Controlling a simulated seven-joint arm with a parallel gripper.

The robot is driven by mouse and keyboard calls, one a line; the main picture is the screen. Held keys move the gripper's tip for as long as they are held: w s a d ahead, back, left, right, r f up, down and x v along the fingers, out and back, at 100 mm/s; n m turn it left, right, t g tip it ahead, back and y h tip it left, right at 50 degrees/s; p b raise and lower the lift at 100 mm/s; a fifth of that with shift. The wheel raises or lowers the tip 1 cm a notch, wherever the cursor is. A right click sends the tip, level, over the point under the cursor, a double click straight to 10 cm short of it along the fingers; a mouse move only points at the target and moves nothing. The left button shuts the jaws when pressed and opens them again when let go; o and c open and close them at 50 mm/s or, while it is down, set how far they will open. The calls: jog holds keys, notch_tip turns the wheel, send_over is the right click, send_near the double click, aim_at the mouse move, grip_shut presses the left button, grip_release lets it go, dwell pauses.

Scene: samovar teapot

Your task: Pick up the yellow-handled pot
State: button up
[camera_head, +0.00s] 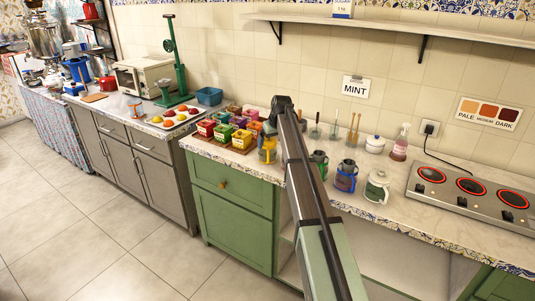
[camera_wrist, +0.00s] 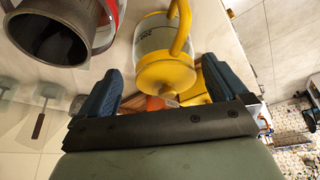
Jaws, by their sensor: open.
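The yellow-handled pot (camera_head: 267,151) stands on the green cabinet's counter, beside my arm in the head view. In the wrist view the yellow-handled pot (camera_wrist: 165,75) has a clear body with dark marks, a yellow lid with a knob, and a thick yellow handle. My gripper (camera_wrist: 161,65) is open, with one blue-grey finger on each side of the pot's lid end in the picture. I cannot tell whether either finger touches it. In the head view my arm hides the fingers and part of the counter.
Colourful boxes (camera_head: 230,128) stand left of the pot. A green pot (camera_head: 319,163), blue pot (camera_head: 346,176) and white pot (camera_head: 377,187) stand right of my arm.

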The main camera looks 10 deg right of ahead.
jog(key=shift+w+a+x, duration=0.1)
jog(key=shift+w+x, duration=0.05)
jog(key=shift+x, duration=1.25)
jog(key=shift+w+a+x, duration=0.1)
jog(key=shift+x, duration=1.3)
jog(key=shift+r, duration=0.2)
jog(key=c, duration=1)
